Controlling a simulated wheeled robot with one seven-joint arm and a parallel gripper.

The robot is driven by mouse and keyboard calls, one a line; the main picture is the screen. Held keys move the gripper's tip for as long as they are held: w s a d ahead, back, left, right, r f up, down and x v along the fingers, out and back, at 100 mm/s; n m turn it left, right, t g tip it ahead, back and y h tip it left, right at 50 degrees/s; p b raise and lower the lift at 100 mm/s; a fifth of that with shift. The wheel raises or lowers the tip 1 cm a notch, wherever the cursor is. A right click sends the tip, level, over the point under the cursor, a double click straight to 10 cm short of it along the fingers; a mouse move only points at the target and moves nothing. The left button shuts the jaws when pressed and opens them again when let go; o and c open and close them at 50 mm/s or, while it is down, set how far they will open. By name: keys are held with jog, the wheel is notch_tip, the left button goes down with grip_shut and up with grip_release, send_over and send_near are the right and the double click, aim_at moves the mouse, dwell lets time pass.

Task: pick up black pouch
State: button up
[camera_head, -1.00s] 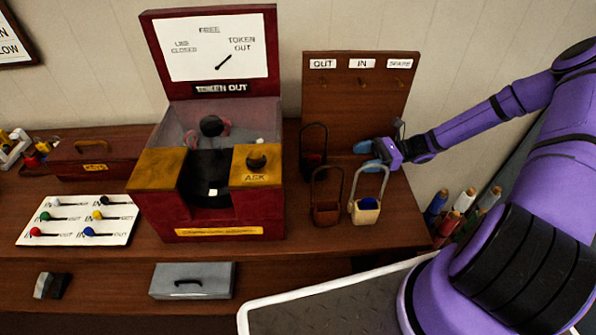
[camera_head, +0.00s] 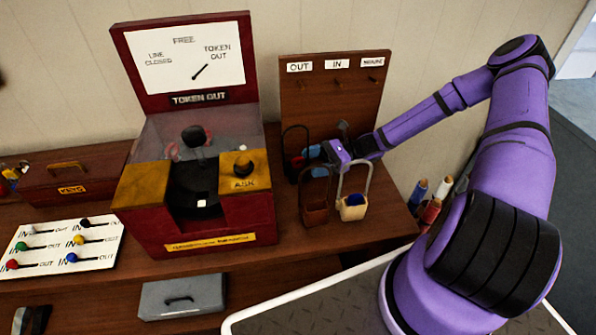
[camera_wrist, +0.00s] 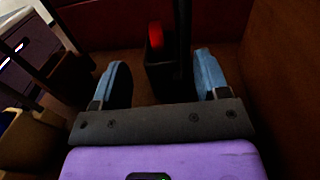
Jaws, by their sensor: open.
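The black pouch (camera_head: 292,172) with a tall loop handle stands on the bench at the foot of the hook board, left of my gripper. In the wrist view the black pouch (camera_wrist: 172,82) shows ahead, between the lines of my two blue fingers, with something red inside. My gripper (camera_head: 314,152) is open, its fingertips close to the pouch's right side. The head view partly hides the pouch behind the brown pouch's handle and my fingers. Whether the fingers touch it I cannot tell.
A brown pouch (camera_head: 315,212) and a cream pouch (camera_head: 352,211) with something blue inside stand in front. The hook board (camera_head: 336,105) rises behind. The red token machine (camera_head: 210,236) stands left. Colored spools (camera_head: 430,211) are at the right.

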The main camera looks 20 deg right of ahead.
aim_at(305, 160)
jog(key=a, duration=0.4)
jog(key=shift+w+r, duration=0.15)
jog(key=shift+c, duration=0.2)
jog(key=c, duration=1.1)
jog(key=shift+r, duration=0.1)
jog(key=shift+d+r, duration=0.2)
jog(key=shift+r, duration=0.25)
notch_tip(305, 160, up, 6)
jog(key=shift+r, duration=0.1)
jog(key=s+d, duration=0.1)
jog(key=d, duration=0.5)
jog(key=s+d, duration=0.1)
jog(key=d, duration=0.5)
jog(key=s+d, duration=0.2)
jog(key=d, duration=0.5)
jog(key=shift+d, duration=0.1)
jog(key=shift+c, duration=0.2)
